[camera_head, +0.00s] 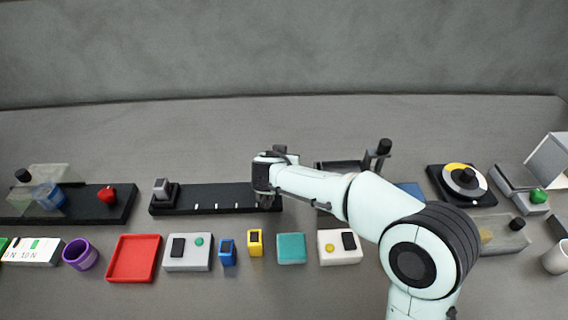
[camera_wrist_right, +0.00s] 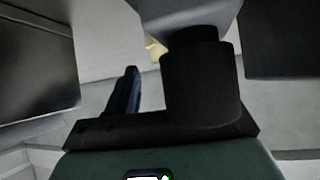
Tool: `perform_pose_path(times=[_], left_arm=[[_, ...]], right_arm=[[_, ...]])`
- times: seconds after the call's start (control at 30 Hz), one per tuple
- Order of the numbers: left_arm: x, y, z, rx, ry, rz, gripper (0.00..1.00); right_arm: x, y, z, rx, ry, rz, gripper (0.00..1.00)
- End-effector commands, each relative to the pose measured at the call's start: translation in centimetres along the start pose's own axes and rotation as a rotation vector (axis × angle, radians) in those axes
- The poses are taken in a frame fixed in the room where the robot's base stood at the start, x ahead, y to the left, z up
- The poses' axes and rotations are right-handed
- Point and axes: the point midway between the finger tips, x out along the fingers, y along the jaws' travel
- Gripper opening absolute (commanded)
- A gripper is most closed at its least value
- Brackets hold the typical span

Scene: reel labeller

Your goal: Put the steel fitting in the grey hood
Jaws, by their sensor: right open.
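My right arm reaches in from the lower right in the head view. Its dark gripper (camera_head: 268,200) is over the right end of a long black rail (camera_head: 225,196), with its jaws open. I cannot tell whether anything lies between the jaws. I cannot make out the steel fitting for certain. A small grey block (camera_head: 162,186) sits in a black holder at the rail's left end. A pale grey box-like housing (camera_head: 550,157) at the far right may be the grey hood. The right wrist view is close and dark, with a black cylinder (camera_wrist_right: 200,82) on a dark base. My left gripper is not in view.
Along the front are a purple cup (camera_head: 80,254), red tray (camera_head: 134,258), grey button box (camera_head: 188,252), blue block (camera_head: 228,252), yellow block (camera_head: 255,243), teal block (camera_head: 291,248) and white button box (camera_head: 340,247). A black-and-yellow dial (camera_head: 463,181) stands right. The rear table is clear.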

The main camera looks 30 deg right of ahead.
Motion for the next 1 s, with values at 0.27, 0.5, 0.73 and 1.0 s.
perform_pose_path(times=[0.27, 0.5, 0.73, 1.0], left_arm=[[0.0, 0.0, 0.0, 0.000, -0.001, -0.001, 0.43], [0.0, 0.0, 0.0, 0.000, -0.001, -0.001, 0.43], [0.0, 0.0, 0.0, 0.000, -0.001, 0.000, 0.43], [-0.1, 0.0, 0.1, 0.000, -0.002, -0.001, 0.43]], right_arm=[[1.7, -0.1, 0.1, 0.000, -0.001, -0.001, 0.52], [1.7, -0.1, 0.1, 0.000, -0.001, -0.002, 0.12], [1.7, -0.1, 0.1, 0.000, 0.000, -0.002, 0.00], [1.2, -0.1, -0.6, 0.002, 0.001, -0.002, 0.00]])
